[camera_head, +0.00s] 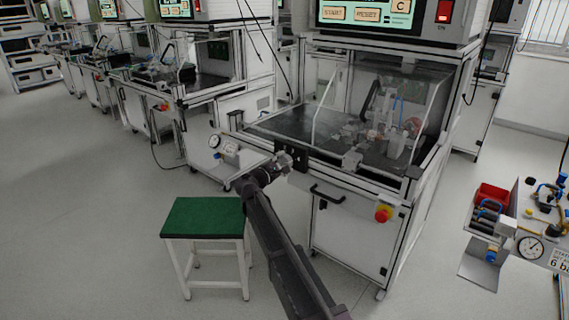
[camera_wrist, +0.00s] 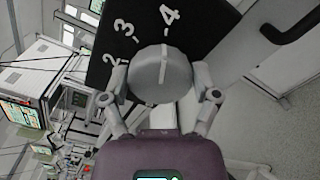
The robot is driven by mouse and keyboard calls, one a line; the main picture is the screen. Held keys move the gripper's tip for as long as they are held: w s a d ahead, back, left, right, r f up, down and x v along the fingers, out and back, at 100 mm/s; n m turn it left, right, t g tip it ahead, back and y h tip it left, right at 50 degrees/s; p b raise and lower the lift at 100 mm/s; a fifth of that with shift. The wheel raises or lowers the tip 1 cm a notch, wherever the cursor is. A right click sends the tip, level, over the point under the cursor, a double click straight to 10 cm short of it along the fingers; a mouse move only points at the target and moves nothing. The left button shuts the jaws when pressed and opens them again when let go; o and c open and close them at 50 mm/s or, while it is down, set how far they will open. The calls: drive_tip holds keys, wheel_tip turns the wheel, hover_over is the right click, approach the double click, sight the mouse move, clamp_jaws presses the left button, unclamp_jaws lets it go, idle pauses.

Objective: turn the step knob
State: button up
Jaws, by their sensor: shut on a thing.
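The step knob (camera_wrist: 160,74) is a round grey knob with a pale pointer line, on a black plate (camera_wrist: 112,42) with white numbers in the wrist view. The numbers 2, 3 and 4 show, and the pointer line runs up toward the 4. My gripper (camera_wrist: 161,85) is shut on the knob, with one finger on each side of it. In the head view my gripper (camera_head: 284,162) is at the black plate (camera_head: 291,156) on the front of the test bench. The knob is hidden or too small to tell there.
A green-topped stool (camera_head: 203,218) stands left of my arm. A gauge panel (camera_head: 532,247) is at right. Floor at left is clear.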

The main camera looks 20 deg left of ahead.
drive_tip(key=shift+w+m, duration=0.1)
drive_tip(key=shift+m, duration=0.2)
drive_tip(key=o, duration=1)
drive_tip(key=shift+c, duration=0.2)
drive_tip(key=v, duration=1.2)
